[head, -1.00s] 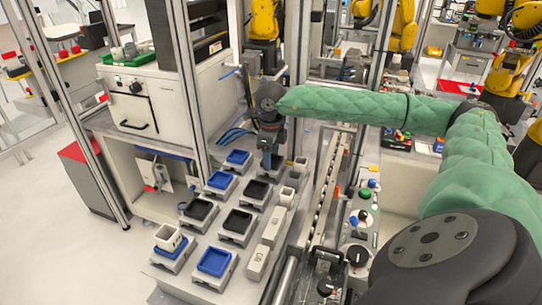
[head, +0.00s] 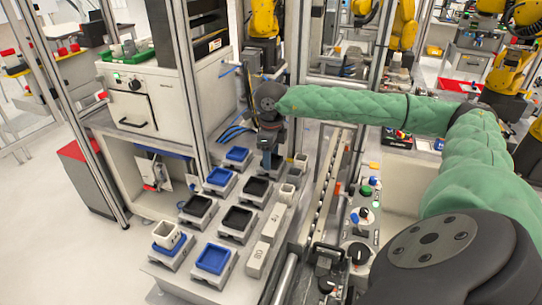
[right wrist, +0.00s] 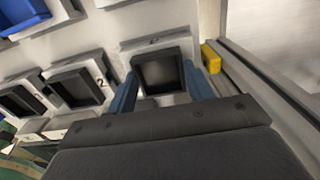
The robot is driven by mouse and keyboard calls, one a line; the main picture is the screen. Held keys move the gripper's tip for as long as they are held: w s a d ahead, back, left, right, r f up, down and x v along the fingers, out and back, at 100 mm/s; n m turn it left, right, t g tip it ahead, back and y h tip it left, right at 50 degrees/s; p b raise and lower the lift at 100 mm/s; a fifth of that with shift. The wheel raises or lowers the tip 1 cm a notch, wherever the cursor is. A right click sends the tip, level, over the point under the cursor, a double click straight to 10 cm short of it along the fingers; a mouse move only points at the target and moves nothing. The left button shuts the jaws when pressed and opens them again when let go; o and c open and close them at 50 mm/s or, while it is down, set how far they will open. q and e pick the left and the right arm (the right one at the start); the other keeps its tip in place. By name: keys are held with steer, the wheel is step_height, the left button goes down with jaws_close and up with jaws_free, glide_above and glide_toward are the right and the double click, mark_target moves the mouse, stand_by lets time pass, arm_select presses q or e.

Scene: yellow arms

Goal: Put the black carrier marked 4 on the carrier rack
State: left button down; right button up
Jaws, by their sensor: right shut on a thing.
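My right gripper (head: 270,165) reaches the far end of the rows of carriers. In the right wrist view its two blue fingers (right wrist: 160,88) stand on either side of a black carrier (right wrist: 160,72) and are shut on it. The carrier lies level over a grey rack seat (right wrist: 130,45) with a small dark mark that I cannot read clearly. I cannot tell whether it rests on the seat or hangs just above. In the head view this carrier is hidden behind the gripper. The carrier rack (head: 182,270) spreads out at the centre. My left gripper is not in view.
Black carriers (head: 258,189) (head: 238,219) (head: 198,206) and blue carriers (head: 237,154) (head: 213,259) sit on nearby grey seats. A seat beside the gripper is marked 2 (right wrist: 101,82). A yellow block (right wrist: 210,57) and a metal rail (right wrist: 265,85) lie close right of the fingers.

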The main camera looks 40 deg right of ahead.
steer(key=o, duration=1.3)
steer(key=shift+c, duration=0.2)
steer(key=shift+r, duration=0.2)
step_height(320, 180, up, 7)
steer(key=p, duration=0.2)
steer(key=shift+f, duration=0.15)
